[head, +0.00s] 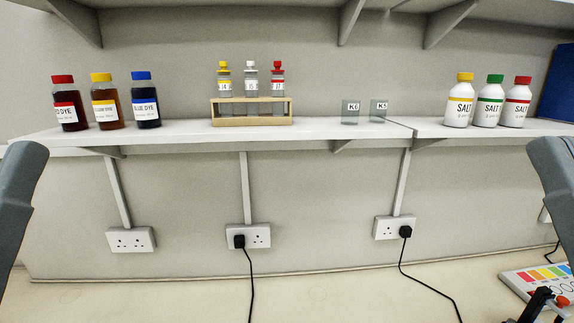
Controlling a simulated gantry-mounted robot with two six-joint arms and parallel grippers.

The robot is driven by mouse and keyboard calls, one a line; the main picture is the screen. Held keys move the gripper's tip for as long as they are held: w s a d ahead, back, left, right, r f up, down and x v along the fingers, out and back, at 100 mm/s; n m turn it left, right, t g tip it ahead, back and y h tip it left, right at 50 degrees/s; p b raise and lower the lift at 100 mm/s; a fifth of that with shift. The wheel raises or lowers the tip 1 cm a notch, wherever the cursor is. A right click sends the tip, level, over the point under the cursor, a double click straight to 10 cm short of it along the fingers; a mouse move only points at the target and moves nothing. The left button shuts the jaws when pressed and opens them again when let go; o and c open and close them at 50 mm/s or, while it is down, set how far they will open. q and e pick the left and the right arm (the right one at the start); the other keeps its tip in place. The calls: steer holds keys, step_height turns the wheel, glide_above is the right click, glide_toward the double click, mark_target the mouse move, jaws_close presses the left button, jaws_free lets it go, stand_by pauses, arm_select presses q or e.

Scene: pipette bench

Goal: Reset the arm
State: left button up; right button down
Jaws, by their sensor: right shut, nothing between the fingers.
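My right gripper (545,302) shows as a small dark shape at the bottom right corner, cut off by the frame edge. It is shut and holds nothing. It is low over the bench, in front of a white panel (516,282) with coloured squares, and hides part of it. I cannot tell whether it touches the panel. My right arm comes down at the right edge and my left arm at the left edge. My left gripper is outside the frame.
A shelf (180,131) holds dye bottles (105,101), a wooden vial rack (251,121), two small glass pieces (350,115) and salt bottles (488,103). Sockets (130,240) with black plugs and cables (424,283) are below. The bench (330,298) is otherwise clear at its middle.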

step_height(320, 180, up, 28)
steer(key=p, duration=2.5)
steer(key=shift+h, duration=0.3)
